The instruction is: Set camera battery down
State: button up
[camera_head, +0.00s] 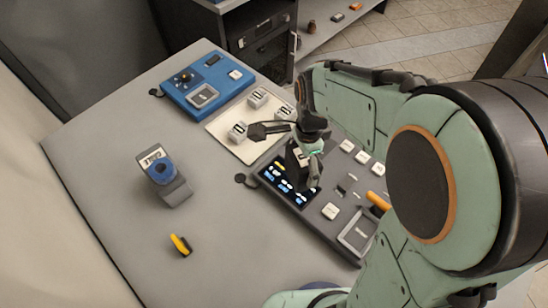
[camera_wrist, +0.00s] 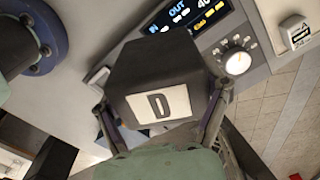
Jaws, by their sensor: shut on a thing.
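The camera battery (camera_wrist: 155,68) is a dark block with a white label marked "D". It fills the middle of the wrist view. My gripper (camera_wrist: 162,112) is shut on it, one finger on each side. In the head view my gripper (camera_head: 304,163) points down over the left part of the grey console, in front of its display. The battery looks dark and small there, and I cannot tell whether it touches the surface below.
The grey console (camera_head: 330,211) has a lit display, keys and a knob (camera_wrist: 237,63). A pale tray (camera_head: 222,128) with lettered blocks (camera_head: 238,131) lies behind it, beside a blue device (camera_head: 222,82). A blue-ringed stand (camera_head: 174,191) and yellow-black item (camera_head: 181,245) stand left, with bare table around.

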jog(key=s+a+n, duration=0.3)
jog(key=a, duration=0.4)
jog(key=s+a+n, duration=0.2)
jog(key=s+a, duration=0.2)
jog(key=a, duration=0.4)
jog(key=f, duration=1.4)
jog(key=shift+w+d+f, duration=0.15)
jog(key=shift+w+f, duration=0.05)
jog(key=shift+f, duration=0.15)
jog(key=shift+f, duration=0.1)
jog(key=o, duration=1.2)
